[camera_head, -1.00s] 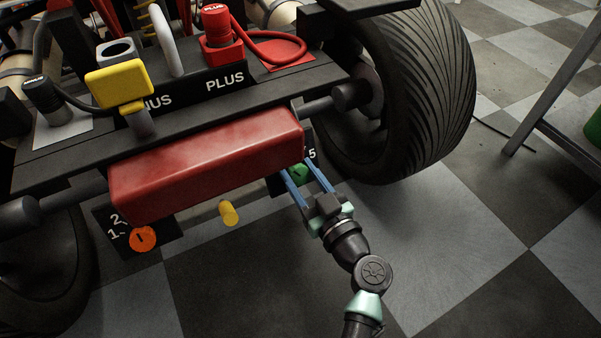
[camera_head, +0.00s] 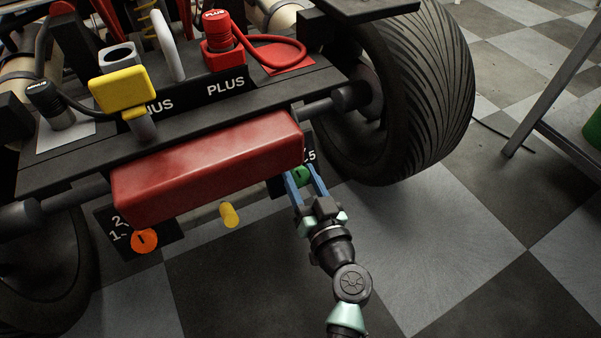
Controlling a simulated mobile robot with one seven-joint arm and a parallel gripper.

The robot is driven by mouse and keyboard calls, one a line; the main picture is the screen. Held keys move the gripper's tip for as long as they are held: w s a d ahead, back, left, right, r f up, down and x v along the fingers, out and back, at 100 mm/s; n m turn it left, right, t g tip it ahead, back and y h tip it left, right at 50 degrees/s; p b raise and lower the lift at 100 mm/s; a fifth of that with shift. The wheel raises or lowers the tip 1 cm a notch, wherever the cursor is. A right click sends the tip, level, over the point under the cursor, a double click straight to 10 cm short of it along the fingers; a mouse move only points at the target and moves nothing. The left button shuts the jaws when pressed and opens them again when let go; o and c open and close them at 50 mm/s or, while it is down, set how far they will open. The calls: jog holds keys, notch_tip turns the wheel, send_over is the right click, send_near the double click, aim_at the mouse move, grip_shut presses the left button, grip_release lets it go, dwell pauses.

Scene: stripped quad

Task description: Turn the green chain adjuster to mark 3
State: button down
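The green chain adjuster (camera_head: 302,174) is a small round knob under the right end of the red block (camera_head: 210,165). It sits on a black plate (camera_head: 309,148) on which a white 5 shows; the other marks are hidden by the red block and my gripper. My gripper (camera_head: 301,178) has two blue fingers, one on each side of the green knob. The fingers stand apart with the knob between them. I cannot tell whether both fingers touch it. The knob's pointer is hidden from view.
An orange knob (camera_head: 144,240) sits on a second black plate (camera_head: 168,236) at the left. A yellow cylinder (camera_head: 229,215) sticks out between the two knobs. A large tyre (camera_head: 425,100) stands close on the right. The checkered floor (camera_head: 450,240) is clear at the lower right.

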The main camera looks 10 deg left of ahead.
jog(key=shift+m+h+p, duration=0.7)
jog(key=shift+m+h, duration=0.1)
jog(key=shift+m, duration=1.1)
jog(key=shift+f, duration=0.1)
jog(key=shift+c, duration=1.4)
grip_release()
jog(key=shift+s, duration=0.15)
jog(key=p+v, duration=0.3)
jog(key=v, duration=1)
